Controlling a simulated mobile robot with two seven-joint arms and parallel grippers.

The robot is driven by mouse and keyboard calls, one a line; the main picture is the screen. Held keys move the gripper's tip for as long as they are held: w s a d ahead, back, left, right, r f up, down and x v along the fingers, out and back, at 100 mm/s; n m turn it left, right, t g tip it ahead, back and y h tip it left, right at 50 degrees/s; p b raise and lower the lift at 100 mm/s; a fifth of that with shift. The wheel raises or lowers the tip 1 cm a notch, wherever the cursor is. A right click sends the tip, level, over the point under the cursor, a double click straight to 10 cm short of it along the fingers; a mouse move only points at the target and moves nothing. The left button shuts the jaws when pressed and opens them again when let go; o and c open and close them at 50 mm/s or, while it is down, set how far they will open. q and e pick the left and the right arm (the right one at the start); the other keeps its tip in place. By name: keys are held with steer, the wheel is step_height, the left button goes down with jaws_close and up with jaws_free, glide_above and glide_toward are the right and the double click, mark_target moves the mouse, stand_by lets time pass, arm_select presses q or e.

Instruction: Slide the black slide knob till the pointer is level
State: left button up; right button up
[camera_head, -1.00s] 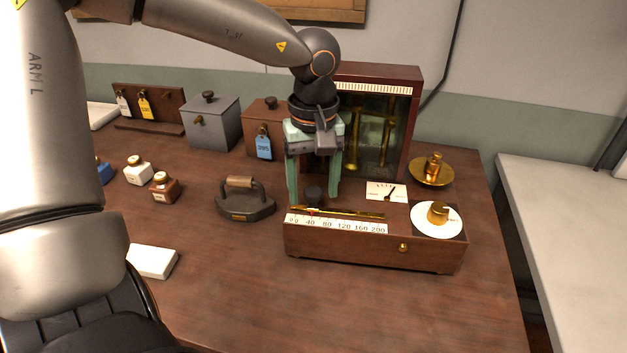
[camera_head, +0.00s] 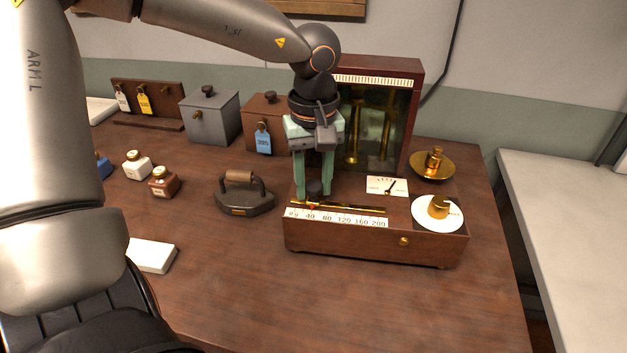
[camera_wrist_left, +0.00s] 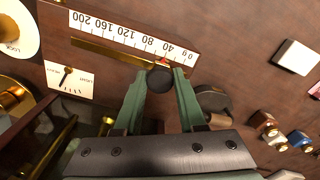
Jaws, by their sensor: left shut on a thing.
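The black slide knob (camera_head: 315,188) sits near the low end of the brass rail (camera_head: 345,207) on the wooden scale box (camera_head: 345,240). My left gripper (camera_head: 314,192) points down with its green fingers closed on the knob. The knob also shows between the fingertips in the left wrist view (camera_wrist_left: 160,80). A red mark (camera_wrist_left: 163,62) beside it stands near 40 on the white number strip (camera_wrist_left: 130,35). The pointer (camera_head: 391,186) on the small white dial card is tilted, its upper end leaning right in the head view. My right gripper is not in view.
A white dial with a brass knob (camera_head: 438,207) is at the box's right. A glass-fronted cabinet (camera_head: 375,120) and brass weights on a pan (camera_head: 432,165) stand behind. A flat iron (camera_head: 244,195) is left of the box. The table's front is clear.

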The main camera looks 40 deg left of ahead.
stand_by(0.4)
arm_select(q)
steer(key=shift+w+d, duration=0.15)
steer(key=shift+d, duration=0.05)
steer(key=shift+w+d+b, duration=0.3)
steer(key=shift+w+d, duration=0.35)
steer(key=shift+d, duration=0.3)
steer(key=o, duration=1)
steer(key=shift+r, duration=0.1)
step_height(320, 180, up, 7)
steer(key=p, duration=0.5)
